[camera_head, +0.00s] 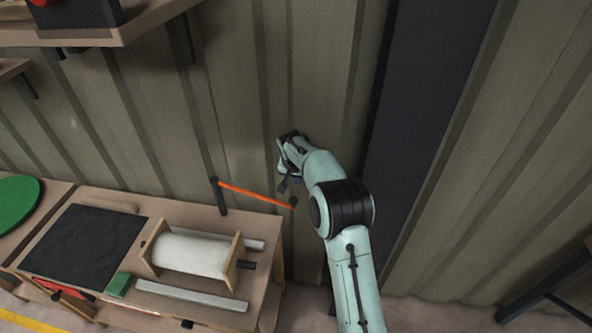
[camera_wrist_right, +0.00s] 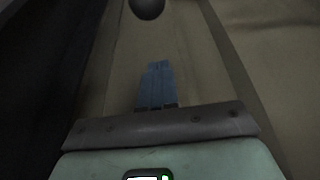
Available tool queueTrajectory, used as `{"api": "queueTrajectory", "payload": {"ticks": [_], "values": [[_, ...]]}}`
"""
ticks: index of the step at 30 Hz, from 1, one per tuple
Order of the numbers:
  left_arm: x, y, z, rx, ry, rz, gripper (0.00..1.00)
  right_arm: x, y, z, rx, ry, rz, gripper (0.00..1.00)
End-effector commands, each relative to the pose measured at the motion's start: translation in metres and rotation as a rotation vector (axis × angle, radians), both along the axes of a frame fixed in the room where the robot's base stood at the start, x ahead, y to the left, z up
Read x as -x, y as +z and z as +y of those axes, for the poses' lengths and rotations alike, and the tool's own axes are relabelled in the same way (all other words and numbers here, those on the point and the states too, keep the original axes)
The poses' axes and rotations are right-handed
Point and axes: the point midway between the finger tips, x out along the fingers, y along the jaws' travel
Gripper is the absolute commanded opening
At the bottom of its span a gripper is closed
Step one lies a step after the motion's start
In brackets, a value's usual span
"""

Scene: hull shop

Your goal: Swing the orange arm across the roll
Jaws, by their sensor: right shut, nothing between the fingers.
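The orange arm (camera_head: 255,195) is a thin bar reaching right from a dark upright post (camera_head: 219,197) at the back of the bench. Its free end carries a dark knob (camera_head: 293,203), past the bench's right edge. A dark round knob also shows at the top of the right wrist view (camera_wrist_right: 147,8), ahead of the fingers and apart from them. The white roll (camera_head: 190,251) lies in a wooden cradle in front of the orange arm, which is not over it. My right gripper (camera_head: 283,187) is near the knob; its blue fingers (camera_wrist_right: 157,66) are shut and empty. My left gripper is not in view.
The bench (camera_head: 263,277) also bears a black mat (camera_head: 80,243), a pale metal bar (camera_head: 190,296) and a green block (camera_head: 119,284). A ribbed wall (camera_head: 240,120) stands close behind. A shelf (camera_head: 125,32) juts out at upper left. Open floor lies right of the bench.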

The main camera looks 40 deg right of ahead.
Motion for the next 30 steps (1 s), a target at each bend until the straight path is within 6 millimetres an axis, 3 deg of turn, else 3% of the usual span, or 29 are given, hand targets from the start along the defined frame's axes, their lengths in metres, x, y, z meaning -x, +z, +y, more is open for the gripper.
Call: {"api": "queueTrajectory", "payload": {"ticks": [6, 24, 30], "values": [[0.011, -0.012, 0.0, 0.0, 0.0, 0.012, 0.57, 0.017, -0.011, 0.025, -0.001, 0.004, 0.001, 0.0], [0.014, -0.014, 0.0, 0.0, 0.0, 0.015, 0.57, 0.023, -0.012, 0.033, 0.001, -0.004, -0.001, 0.0], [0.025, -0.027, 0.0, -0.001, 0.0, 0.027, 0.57, 0.03, -0.014, 0.05, 0.0, -0.052, -0.002, 0.0]]}}
